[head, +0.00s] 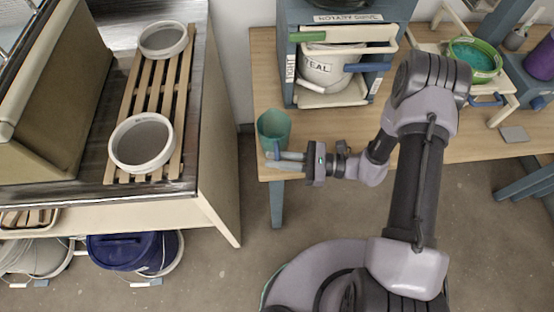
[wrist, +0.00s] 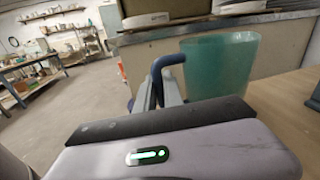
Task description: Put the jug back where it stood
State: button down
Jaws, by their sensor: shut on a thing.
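The jug (head: 273,130) is a translucent teal-green vessel at the left end of the wooden table, upright or nearly so. It also shows in the wrist view (wrist: 220,62), with its blue handle (wrist: 163,66) on the left side. My gripper (head: 284,159) is shut on the jug's handle, reaching in from the right in the head view. In the wrist view the fingers (wrist: 158,92) close around the lower part of the handle. The jug's base is hidden behind my gripper, so I cannot tell whether it touches the table.
On the table (head: 430,153), a blue-grey stand (head: 288,60) holds a white bucket (head: 330,70) labelled TEAL behind the jug. A green-rimmed bucket (head: 477,58) stands further right. Left, across a gap, a slatted rack (head: 157,90) carries two round white-rimmed sieves. The table's front middle is clear.

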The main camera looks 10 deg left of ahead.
jog(key=c, duration=1.9)
grip_release()
jog(key=shift+f, duration=0.2)
jog(key=o, duration=0.4)
jog(key=shift+o, duration=0.2)
jog(key=shift+r, duration=0.15)
